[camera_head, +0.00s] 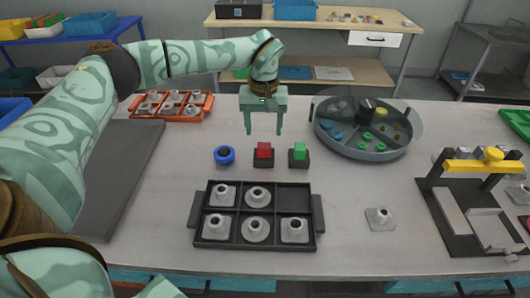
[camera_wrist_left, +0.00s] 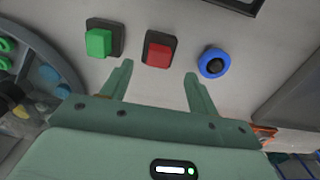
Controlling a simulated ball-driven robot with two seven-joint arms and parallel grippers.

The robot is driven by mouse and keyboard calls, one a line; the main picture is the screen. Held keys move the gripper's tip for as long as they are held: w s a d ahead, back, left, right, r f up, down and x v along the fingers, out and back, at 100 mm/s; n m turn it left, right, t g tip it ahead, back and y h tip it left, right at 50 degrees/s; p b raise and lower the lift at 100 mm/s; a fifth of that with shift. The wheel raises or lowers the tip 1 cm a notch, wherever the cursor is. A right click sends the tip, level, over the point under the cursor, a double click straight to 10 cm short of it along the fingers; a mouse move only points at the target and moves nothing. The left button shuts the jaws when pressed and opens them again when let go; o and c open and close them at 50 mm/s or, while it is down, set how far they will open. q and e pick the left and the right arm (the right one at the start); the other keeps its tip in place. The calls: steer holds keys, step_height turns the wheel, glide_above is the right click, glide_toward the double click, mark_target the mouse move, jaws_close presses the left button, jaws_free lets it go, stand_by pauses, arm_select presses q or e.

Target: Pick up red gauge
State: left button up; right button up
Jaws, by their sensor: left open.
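The red gauge (camera_head: 264,151) is a small red block on a dark square base, standing on the table between a blue ring (camera_head: 224,155) and a green block on a dark base (camera_head: 299,152). My left gripper (camera_head: 263,131) is open and empty above the table, on the far side of the red gauge. In the left wrist view, the red gauge (camera_wrist_left: 158,54) lies ahead of the gap between the open fingers (camera_wrist_left: 158,80), apart from both. The blue ring (camera_wrist_left: 213,61) and the green block (camera_wrist_left: 99,42) flank it there. My right gripper is not in view.
A black compartment tray (camera_head: 316,225) with several grey parts stands nearer. A round grey divided bowl (camera_head: 367,150) with a clear cover is at right. An orange tray (camera_head: 208,103) lies at back left, and a yellow-topped fixture (camera_head: 485,166) at far right. Table around the blocks is clear.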

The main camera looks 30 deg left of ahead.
mark_target(264, 146)
arm_select(q)
step_height(264, 146, down, 2)
steer(key=shift+f, duration=0.5)
step_height(264, 146, down, 5)
steer(key=shift+w+r+b, duration=0.1)
steer(key=shift+r+b, duration=0.05)
steer(key=shift+b, duration=0.9)
steer(key=shift+f, duration=0.25)
steer(key=shift+r, duration=0.1)
steer(key=c, duration=0.9)
steer(key=shift+c, duration=0.9)
